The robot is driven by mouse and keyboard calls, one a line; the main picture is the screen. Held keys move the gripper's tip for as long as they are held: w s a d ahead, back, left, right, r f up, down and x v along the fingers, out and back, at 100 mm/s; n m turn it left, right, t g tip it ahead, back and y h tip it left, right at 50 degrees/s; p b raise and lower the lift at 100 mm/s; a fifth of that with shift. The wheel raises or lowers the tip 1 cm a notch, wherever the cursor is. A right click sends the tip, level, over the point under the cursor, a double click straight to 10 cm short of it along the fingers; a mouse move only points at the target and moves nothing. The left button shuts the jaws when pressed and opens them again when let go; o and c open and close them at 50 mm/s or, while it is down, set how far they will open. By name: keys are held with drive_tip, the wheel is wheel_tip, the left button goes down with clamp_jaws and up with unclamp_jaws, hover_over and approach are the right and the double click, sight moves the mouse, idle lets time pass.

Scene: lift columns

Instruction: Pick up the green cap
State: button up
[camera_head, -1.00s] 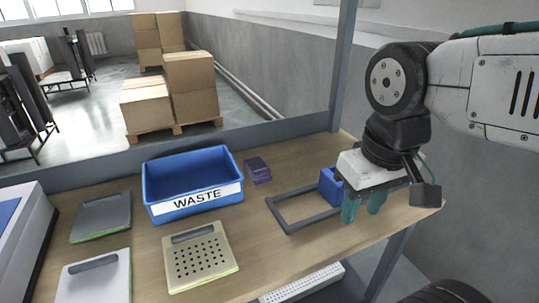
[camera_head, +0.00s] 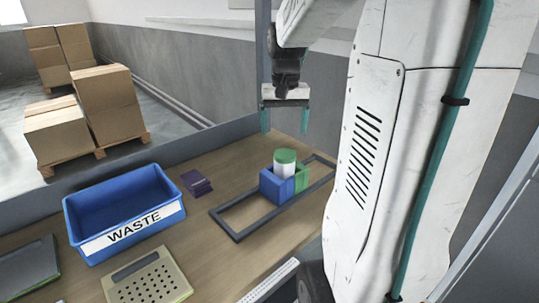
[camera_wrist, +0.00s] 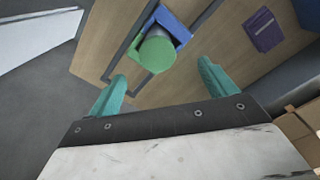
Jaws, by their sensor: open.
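The green cap (camera_head: 285,156) sits on top of a white cylinder (camera_head: 284,168), which stands upright in a blue holder (camera_head: 272,188) with a green part (camera_head: 301,178) beside it. In the wrist view the green cap (camera_wrist: 153,57) shows as a disc ahead of the fingers, with the blue holder (camera_wrist: 177,30) around its far side. My gripper (camera_head: 285,118) hangs above and behind the cap in the head view, fingers down. It is open, with its two teal fingers wide apart and nothing between them (camera_wrist: 160,90).
A dark rectangular frame (camera_head: 233,232) lies flat around the holder. A blue WASTE bin (camera_head: 133,228) and a purple stack (camera_head: 196,183) stand to its left. A perforated beige plate (camera_head: 148,279) lies in front. Cardboard boxes (camera_head: 104,103) stand beyond the table.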

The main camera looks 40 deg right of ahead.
sight(285, 153)
drive_tip(key=f, duration=0.5)
drive_tip(key=d+f, duration=0.1)
drive_tip(key=f, duration=0.2)
drive_tip(key=shift+w, duration=0.1)
drive_tip(key=c, duration=1.3)
